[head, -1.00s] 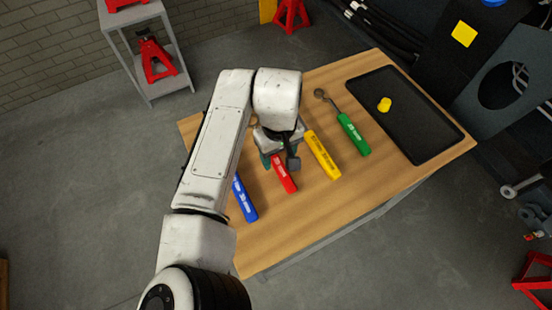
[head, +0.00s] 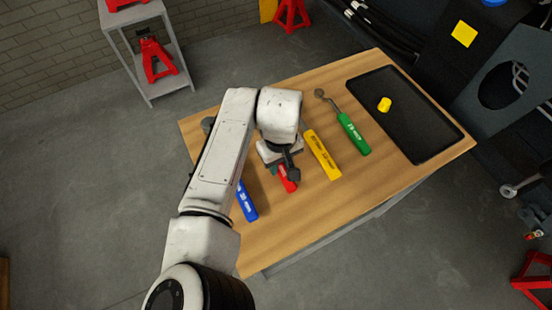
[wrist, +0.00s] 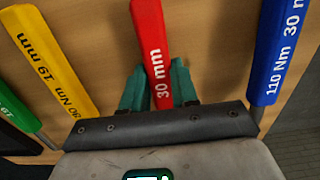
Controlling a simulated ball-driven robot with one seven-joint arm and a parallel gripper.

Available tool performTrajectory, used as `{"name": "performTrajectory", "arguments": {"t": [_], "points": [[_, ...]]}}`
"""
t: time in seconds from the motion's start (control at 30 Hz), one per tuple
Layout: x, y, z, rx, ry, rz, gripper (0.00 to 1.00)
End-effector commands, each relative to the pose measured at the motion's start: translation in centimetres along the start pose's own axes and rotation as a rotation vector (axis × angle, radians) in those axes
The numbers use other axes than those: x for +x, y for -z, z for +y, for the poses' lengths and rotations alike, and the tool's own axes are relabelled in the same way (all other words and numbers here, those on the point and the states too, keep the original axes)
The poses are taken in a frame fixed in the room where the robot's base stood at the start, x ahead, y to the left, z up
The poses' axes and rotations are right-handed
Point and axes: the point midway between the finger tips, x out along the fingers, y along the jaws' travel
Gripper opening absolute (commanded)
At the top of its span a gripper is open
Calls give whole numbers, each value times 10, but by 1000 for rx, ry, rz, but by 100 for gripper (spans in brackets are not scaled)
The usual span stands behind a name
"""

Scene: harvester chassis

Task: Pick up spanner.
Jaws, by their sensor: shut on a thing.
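The spanner with a red handle (head: 290,183) lies on the wooden table between the blue and yellow ones. In the wrist view its red handle (wrist: 150,35), marked "30 mm", runs between the teal fingers of my gripper (wrist: 158,86). My gripper (head: 279,172) is shut on this handle, low at the table. The arm hides the red spanner's far end in the head view. A blue-handled spanner (head: 246,202) lies to the left, partly behind my arm. A yellow-handled one (head: 323,156) and a green-handled one (head: 353,134) lie to the right.
A black tray (head: 432,145) with a small yellow object (head: 384,104) on it covers the table's right end. The wooden table top (head: 300,225) is bare at the front. In the wrist view the blue handle (wrist: 280,50) and yellow handle (wrist: 52,65) flank the red one.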

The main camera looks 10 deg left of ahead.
Motion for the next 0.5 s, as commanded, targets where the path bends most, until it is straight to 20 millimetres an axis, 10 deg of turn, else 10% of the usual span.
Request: {"name": "performTrajectory", "arguments": {"t": [0.5], "points": [[1, 0, 0, 0, 1, 0, 0]]}}
